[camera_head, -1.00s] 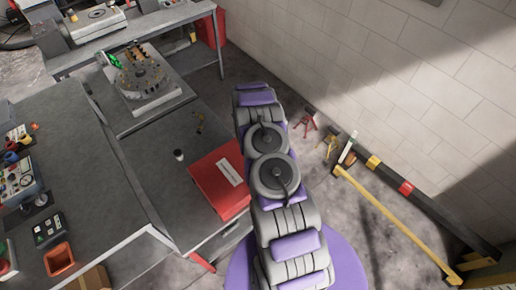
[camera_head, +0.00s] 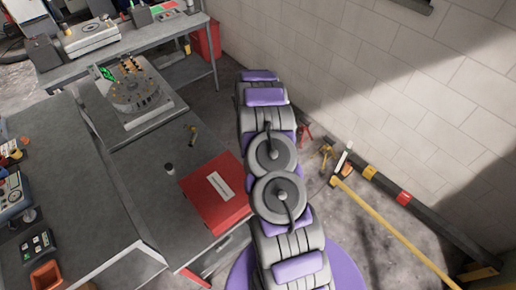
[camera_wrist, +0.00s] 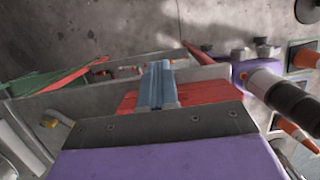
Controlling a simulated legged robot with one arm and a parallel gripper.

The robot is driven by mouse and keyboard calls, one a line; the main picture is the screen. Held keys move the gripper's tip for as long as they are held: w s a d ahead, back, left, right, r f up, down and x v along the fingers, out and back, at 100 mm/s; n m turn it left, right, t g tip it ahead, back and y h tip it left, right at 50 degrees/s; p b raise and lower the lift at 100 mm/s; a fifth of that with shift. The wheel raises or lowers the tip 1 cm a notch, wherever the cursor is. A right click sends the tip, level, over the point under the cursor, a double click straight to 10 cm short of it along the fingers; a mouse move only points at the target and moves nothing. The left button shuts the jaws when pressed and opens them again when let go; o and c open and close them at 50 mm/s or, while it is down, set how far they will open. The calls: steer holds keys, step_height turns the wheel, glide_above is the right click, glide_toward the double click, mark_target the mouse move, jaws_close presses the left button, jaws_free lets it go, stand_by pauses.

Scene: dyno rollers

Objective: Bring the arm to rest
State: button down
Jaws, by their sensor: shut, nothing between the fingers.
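My arm (camera_head: 272,175), grey with purple pads, stands folded upward in the middle of the head view, with two round joints facing the camera. My gripper does not show clearly in the head view. In the wrist view my gripper (camera_wrist: 156,84) shows as two blue-grey fingers pressed together beyond a grey plate and a purple body. The fingers are shut with nothing between them.
A red box (camera_head: 212,193) lies on the workbench (camera_head: 160,215) just left of my arm. A machine fixture (camera_head: 138,92) stands on the bench behind. A yellow bar (camera_head: 390,230) runs along the floor right, near the white wall (camera_head: 400,90).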

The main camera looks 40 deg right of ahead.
steer(key=s+a+r+m+y+b, duration=0.1)
steer(key=s+a+r+m+b, duration=0.25)
steer(key=a+r, duration=0.5)
steer(key=s+a+r+m+b, duration=0.3)
steer(key=a+r+m+b, duration=0.15)
steer(key=a+r, duration=0.4)
steer(key=s+a+r+m+g+y+b, duration=0.15)
steer(key=s+a+m+b, duration=0.45)
steer(key=s+a, duration=0.8)
steer(key=s+a+m+b, duration=0.1)
steer(key=s+m+b, duration=0.1)
steer(key=s, duration=0.5)
steer(key=s+a+f+m+b, duration=0.1)
steer(key=s+m+b, duration=0.1)
steer(key=s, duration=0.6)
steer(key=shift+s+a+f+b, duration=0.2)
steer(key=shift+s+a+b, duration=0.1)
steer(key=shift+b, duration=0.5)
